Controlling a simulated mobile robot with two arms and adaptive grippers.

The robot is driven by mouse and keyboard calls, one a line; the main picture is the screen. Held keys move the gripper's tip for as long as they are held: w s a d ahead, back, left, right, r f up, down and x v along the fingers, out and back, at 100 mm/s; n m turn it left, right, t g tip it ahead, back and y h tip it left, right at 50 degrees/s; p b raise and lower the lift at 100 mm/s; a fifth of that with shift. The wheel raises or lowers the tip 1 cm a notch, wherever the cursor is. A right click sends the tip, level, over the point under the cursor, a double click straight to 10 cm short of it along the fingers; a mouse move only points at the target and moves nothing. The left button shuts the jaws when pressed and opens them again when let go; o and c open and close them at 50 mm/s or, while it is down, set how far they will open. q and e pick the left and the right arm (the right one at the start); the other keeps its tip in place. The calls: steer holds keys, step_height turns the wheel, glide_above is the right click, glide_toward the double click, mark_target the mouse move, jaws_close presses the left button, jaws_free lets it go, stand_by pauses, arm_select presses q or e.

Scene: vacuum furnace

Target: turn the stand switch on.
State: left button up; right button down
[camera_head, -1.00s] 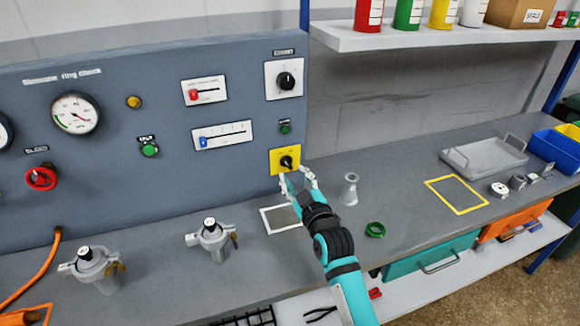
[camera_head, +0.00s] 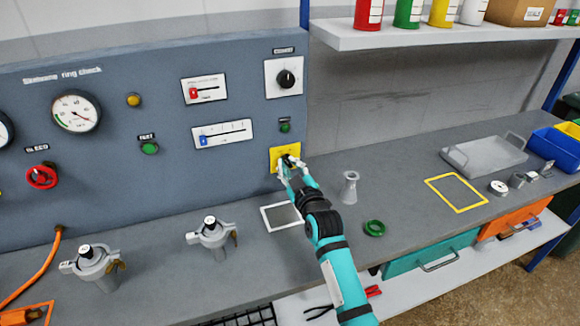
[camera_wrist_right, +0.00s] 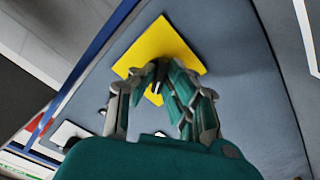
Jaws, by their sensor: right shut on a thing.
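The stand switch is a black rotary knob on a yellow plate (camera_head: 279,152) at the lower right of the grey-blue panel. In the right wrist view the yellow plate (camera_wrist_right: 187,44) lies straight ahead of the fingers. My right gripper (camera_head: 289,164) is at the plate, shut on the black knob (camera_wrist_right: 156,76). The fingers hide most of the knob, so its angle is not clear. In the right wrist view the right gripper (camera_wrist_right: 155,85) has its fingers on both sides of the knob. My left gripper is not in view.
Above the plate are a small green button (camera_head: 285,127) and another black rotary knob (camera_head: 286,79). A glass flask (camera_head: 349,188) and a green ring (camera_head: 374,228) stand on the bench right of my arm. A white-framed pad (camera_head: 283,216) lies below the plate.

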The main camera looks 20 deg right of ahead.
steer(key=shift+m, duration=0.3)
steer(key=shift+r+m+p, duration=0.1)
steer(key=shift+m+p, duration=0.5)
steer(key=m+p, duration=0.1)
steer(key=m, duration=0.2)
steer(key=shift+p, duration=0.3)
steer(key=m+p, duration=0.1)
steer(key=m, duration=0.3)
steer(key=shift+m+p, duration=0.45)
steer(key=shift+m, duration=1.05)
steer(key=c, duration=1.4)
jaws_free()
